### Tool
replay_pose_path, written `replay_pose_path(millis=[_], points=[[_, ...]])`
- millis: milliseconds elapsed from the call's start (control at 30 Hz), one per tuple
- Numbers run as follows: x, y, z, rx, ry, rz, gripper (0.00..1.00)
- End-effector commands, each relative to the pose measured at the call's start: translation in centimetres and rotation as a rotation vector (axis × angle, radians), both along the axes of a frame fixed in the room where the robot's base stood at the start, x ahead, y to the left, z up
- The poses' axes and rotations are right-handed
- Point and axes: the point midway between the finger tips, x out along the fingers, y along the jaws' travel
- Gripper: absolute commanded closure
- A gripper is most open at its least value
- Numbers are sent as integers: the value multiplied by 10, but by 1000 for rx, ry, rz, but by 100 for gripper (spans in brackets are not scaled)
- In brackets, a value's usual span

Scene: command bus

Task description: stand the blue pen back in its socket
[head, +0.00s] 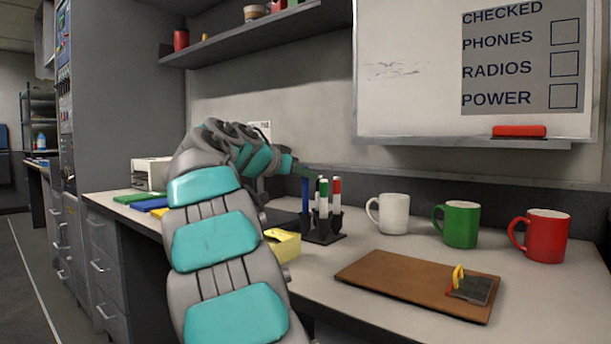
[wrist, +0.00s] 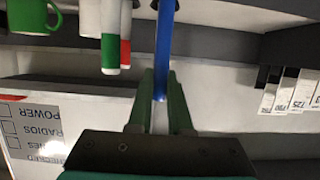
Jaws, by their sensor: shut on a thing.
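My gripper (head: 300,167) is shut on the blue pen (head: 305,193) near its top end. The pen is upright over the left part of the dark pen holder (head: 325,238), beside a green-capped and a red-capped white marker. In the wrist view, which is upside down, the gripper (wrist: 160,85) has its two green fingers on either side of the blue pen (wrist: 164,45). The pen runs to the picture's top edge, near dark holder parts. I cannot tell whether its lower end is inside a socket or just above it.
White (head: 394,214), green (head: 461,225) and red (head: 545,236) mugs stand to the right of the holder. A brown board (head: 385,275) lies in front of them. A yellow pad (head: 284,246) is close left of the holder. The whiteboard (head: 410,70) hangs behind.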

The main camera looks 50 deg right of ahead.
Motion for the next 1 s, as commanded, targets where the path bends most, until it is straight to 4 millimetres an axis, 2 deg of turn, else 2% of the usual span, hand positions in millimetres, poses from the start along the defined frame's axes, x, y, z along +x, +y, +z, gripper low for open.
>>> replay_pose_path(millis=[433,767,800,1000], points=[[0,0,-13,0,0,0,100],[0,0,-13,0,0,0,100],[0,0,-13,0,0,0,79],[0,0,-13,0,0,0,57]])
